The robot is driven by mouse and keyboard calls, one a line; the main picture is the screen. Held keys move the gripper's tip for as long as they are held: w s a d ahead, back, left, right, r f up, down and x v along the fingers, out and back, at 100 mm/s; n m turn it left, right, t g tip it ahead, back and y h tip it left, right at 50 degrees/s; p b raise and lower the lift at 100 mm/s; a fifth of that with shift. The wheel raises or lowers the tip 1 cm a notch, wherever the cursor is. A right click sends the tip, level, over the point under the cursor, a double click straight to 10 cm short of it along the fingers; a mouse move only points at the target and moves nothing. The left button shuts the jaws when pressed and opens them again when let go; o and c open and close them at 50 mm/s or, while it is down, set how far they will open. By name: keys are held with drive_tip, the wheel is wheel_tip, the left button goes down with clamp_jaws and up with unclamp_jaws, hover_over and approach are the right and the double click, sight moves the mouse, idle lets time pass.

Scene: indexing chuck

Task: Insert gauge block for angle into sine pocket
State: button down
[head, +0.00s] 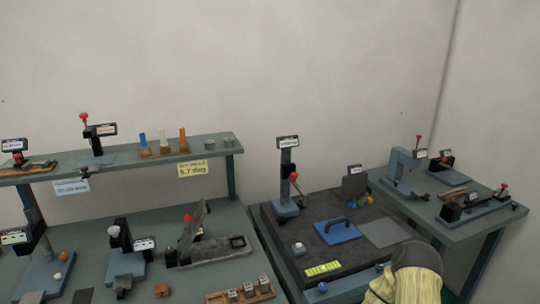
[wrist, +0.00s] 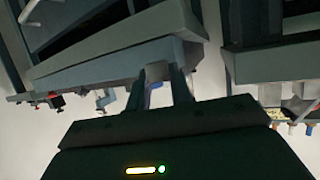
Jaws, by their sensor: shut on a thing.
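In the wrist view my gripper (wrist: 165,72) is shut on a small grey block (wrist: 158,71), held between the fingertips. I cannot tell whether it is the gauge block. In the head view a dark fixture with a tilted bar and red knob (head: 197,225) stands on the left bench, with a flat grey base (head: 215,250) beside it. The pocket itself is too small to make out. A wooden tray with several small metal blocks (head: 240,293) lies at the bench's front. My gripper is not seen in the head view.
A raised shelf (head: 110,162) carries coloured sticks (head: 162,139) and a yellow "5.7 deg" card (head: 193,169). Another bench (head: 470,220) with clamps stands far right. My arm shows at the bottom.

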drive_tip(key=s+f, duration=0.4)
drive_tip(key=f, duration=0.1)
drive_tip(key=shift+s+d+f, duration=0.2)
drive_tip(key=shift+d+f, duration=0.05)
